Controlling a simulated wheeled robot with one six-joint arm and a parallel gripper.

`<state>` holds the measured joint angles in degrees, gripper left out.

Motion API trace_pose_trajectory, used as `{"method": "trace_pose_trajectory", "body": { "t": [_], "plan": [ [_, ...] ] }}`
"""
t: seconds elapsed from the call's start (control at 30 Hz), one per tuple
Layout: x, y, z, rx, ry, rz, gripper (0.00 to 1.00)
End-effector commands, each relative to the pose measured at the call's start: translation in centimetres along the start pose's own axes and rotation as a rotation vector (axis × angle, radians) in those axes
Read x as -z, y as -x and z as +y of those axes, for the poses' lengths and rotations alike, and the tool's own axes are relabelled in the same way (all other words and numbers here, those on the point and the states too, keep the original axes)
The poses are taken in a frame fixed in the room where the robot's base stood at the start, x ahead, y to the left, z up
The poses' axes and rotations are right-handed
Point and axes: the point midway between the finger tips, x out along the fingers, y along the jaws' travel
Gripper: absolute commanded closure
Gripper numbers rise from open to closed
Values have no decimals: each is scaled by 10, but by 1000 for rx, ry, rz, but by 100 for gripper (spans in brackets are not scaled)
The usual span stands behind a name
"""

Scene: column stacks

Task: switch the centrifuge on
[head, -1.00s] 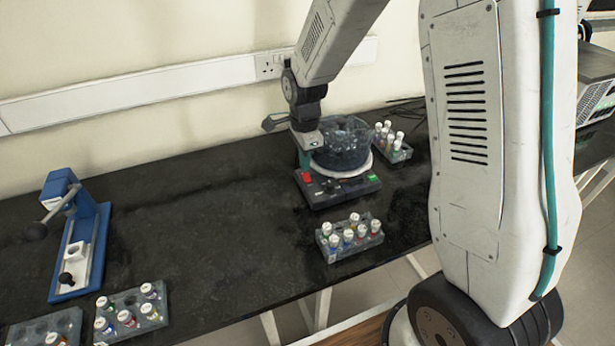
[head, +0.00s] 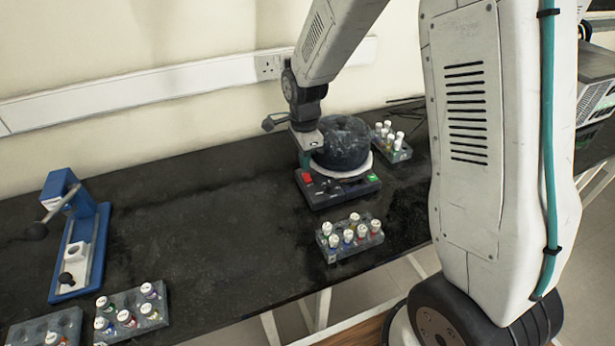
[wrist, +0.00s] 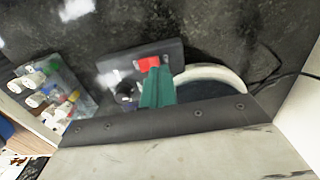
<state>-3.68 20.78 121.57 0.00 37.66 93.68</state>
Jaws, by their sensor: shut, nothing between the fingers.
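The centrifuge (head: 342,147) stands at the back of the dark bench, with a dark round rotor, a white ring and a black base. The rotor looks smooth and blurred, as if spinning. A red switch (head: 307,178) is at the left front of the base, and a green patch (head: 372,177) at the right. My gripper (head: 305,166) points down at the red switch, its teal fingers shut and empty. In the wrist view, the fingers (wrist: 156,88) meet the edge of the red switch (wrist: 148,63). I cannot tell whether they touch it.
A vial rack (head: 348,240) stands in front of the centrifuge, and another (head: 397,152) is at its right. A blue press (head: 75,245) and more racks (head: 130,318) are at the left. The bench between is clear. The wall is close behind.

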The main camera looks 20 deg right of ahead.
Motion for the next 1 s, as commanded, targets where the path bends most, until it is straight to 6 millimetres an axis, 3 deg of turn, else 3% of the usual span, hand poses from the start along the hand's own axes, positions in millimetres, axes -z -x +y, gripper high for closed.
{"method": "trace_pose_trajectory", "body": {
  "t": [1.0],
  "plan": [
    [0,-10,0,-1,0,0,100]
  ]
}}
